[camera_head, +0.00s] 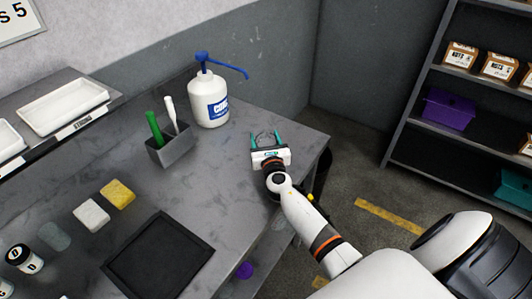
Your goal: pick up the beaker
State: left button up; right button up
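My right gripper (266,138) is low over the right end of the grey bench, near its edge. Its two teal fingers are apart. A faint, clear rounded outline shows between the fingers and looks like the glass beaker (265,139). It fills most of the gap, but I cannot tell whether the fingers touch it. The gripper body hides its near side. My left gripper is not in view.
On the bench (215,170) stand a white bottle with a blue pump spout (209,104) and a grey holder (173,150) with green and white tools. Sponges (118,194), a black mat (160,256) and jars (24,259) lie left. A shelf (440,165) stands right.

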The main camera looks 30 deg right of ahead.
jog(key=shift+c, duration=0.9)
jog(key=shift+r, duration=0.1)
